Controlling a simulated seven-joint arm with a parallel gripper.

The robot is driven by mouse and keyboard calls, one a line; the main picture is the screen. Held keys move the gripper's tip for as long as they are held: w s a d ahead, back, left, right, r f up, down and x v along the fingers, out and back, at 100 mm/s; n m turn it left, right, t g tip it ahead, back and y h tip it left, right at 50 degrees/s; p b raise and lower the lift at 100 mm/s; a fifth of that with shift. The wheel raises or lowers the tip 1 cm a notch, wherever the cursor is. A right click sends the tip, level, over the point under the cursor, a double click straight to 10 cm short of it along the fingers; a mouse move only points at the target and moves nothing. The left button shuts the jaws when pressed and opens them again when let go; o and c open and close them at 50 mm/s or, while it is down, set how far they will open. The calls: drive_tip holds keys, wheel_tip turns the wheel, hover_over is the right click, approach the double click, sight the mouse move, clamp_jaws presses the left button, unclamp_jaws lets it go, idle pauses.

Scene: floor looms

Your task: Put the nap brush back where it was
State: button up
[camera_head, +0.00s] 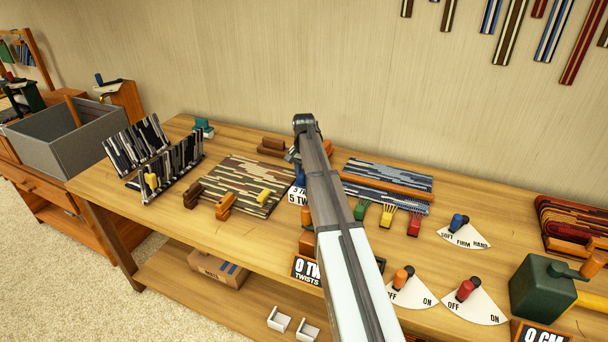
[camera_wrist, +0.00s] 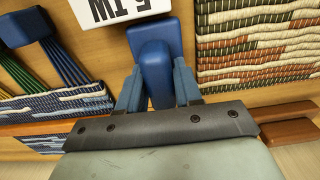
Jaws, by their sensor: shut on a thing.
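In the wrist view my gripper (camera_wrist: 158,97) has its two blue-grey fingers closed on the upright, rounded handle of a blue block-like piece (camera_wrist: 153,60). The flat blue part of this piece shows just beyond the fingers. Its underside is hidden, so I cannot tell whether it is the nap brush or whether it touches the table. A white "5 TW" card (camera_wrist: 118,10) lies beside it, and a green, rust and cream woven piece (camera_wrist: 255,48) is to its right.
A striped woven mat (camera_head: 238,177) with small blocks lies left of my arm. Green, yellow and red combs (camera_head: 388,215) stand to the right. A rack (camera_head: 152,160) is at the far left. Dials (camera_head: 463,237) and a green machine (camera_head: 540,287) fill the right side.

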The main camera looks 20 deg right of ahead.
drive_tip(key=shift+f, duration=0.15)
drive_tip(key=o, duration=1)
wheel_tip(320, 180, up, 12)
idle(0.4)
